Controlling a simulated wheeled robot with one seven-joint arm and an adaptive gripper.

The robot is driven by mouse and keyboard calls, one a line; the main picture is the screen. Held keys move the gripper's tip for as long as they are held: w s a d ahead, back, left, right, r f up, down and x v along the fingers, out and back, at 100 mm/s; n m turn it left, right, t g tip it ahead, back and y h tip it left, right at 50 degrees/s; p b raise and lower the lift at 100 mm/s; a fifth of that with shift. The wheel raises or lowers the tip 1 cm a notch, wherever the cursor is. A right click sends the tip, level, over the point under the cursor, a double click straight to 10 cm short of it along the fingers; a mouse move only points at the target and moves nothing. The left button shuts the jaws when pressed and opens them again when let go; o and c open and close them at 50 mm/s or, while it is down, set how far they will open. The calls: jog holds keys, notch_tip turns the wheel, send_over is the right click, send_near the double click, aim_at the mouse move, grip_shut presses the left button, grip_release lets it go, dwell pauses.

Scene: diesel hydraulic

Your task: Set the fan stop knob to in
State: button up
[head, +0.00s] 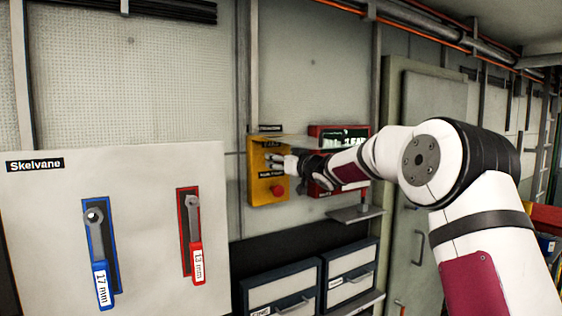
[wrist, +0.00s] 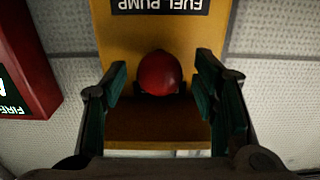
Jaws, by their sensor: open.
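A yellow control box (head: 256,186) is on the wall left of a red box. It has a red knob (head: 277,190) low down, under a dark label. In the wrist view, which is upside down, the yellow box (wrist: 112,48) carries a "FUEL PUMP" label. A round red knob (wrist: 160,73) sits on the other side of that label, which I take as the fan stop knob. My gripper (head: 277,158) hides it in the head view. In the wrist view my gripper (wrist: 161,78) is open, one finger either side of the knob, with gaps. Whether the knob is in or out I cannot tell.
A red box (head: 325,131) with a "FIRE" sign is close right of the yellow box; the wrist view shows it at left (wrist: 22,65). A small shelf (head: 357,213) juts out below. Drawers (head: 283,290) and a wrench board (head: 140,190) are lower and left.

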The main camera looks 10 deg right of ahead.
grip_shut()
jog(key=shift+b+x, duration=0.7)
jog(key=shift+x, duration=0.25)
jog(key=shift+s, duration=0.1)
grip_release()
jog(key=v, duration=1.2)
